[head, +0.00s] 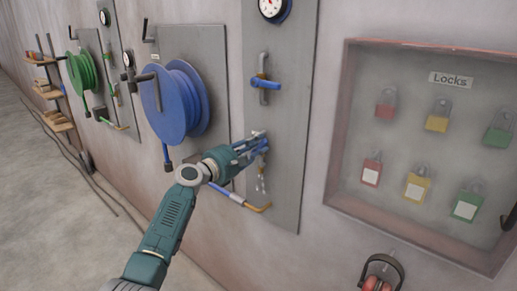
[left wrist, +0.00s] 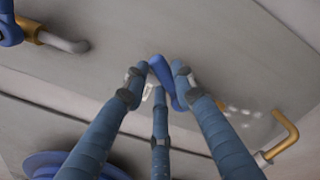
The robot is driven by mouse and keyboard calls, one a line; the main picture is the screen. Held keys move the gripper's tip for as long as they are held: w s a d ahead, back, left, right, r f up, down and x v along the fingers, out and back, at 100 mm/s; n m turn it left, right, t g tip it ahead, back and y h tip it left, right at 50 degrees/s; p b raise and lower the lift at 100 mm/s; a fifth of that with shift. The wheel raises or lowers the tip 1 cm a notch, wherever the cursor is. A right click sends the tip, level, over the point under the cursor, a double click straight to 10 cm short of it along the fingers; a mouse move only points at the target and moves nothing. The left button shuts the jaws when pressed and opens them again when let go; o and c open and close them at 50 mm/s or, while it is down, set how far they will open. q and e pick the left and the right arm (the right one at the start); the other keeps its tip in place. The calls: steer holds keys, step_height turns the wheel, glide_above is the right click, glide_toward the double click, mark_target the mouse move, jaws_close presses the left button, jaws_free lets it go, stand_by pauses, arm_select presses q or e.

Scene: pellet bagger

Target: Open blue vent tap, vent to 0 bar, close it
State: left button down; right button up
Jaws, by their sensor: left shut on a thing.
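The blue vent tap's lever (left wrist: 160,70) shows between my finger ends in the left wrist view. My left gripper (head: 256,145) is shut on this lever at the lower part of the grey panel (head: 290,130); its fingers hide much of the tap in the head view. Pale specks (head: 262,181) show just below the tap and also in the left wrist view (left wrist: 240,112). The pressure gauge (head: 272,8) is cut by the top edge, and I cannot read its value. My right gripper is not in view.
Another blue-handled valve (head: 265,83) sits higher on the panel. A blue hose reel (head: 180,103) is close to the left of my gripper. A brass elbow pipe (head: 258,207) is below. A padlock case (head: 335,150) and red ear defenders (head: 378,280) are to the right.

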arm_select(q)
steer(key=n+p, duration=0.1)
steer(key=n, duration=0.1)
steer(key=w+a+n+p, duration=0.1)
steer(key=n, duration=0.1)
steer(key=a+n+p, duration=0.1)
steer(key=n, duration=0.1)
steer(key=shift+w+a+r+n+p, duration=0.1)
steer(key=shift+w+a+n+p, duration=0.05)
steer(key=shift+w+n+p, duration=0.25)
stand_by(0.4)
steer(key=c, duration=1.5)
jaws_free()
steer(key=shift+o, duration=0.6)
steer(key=v, duration=1.2)
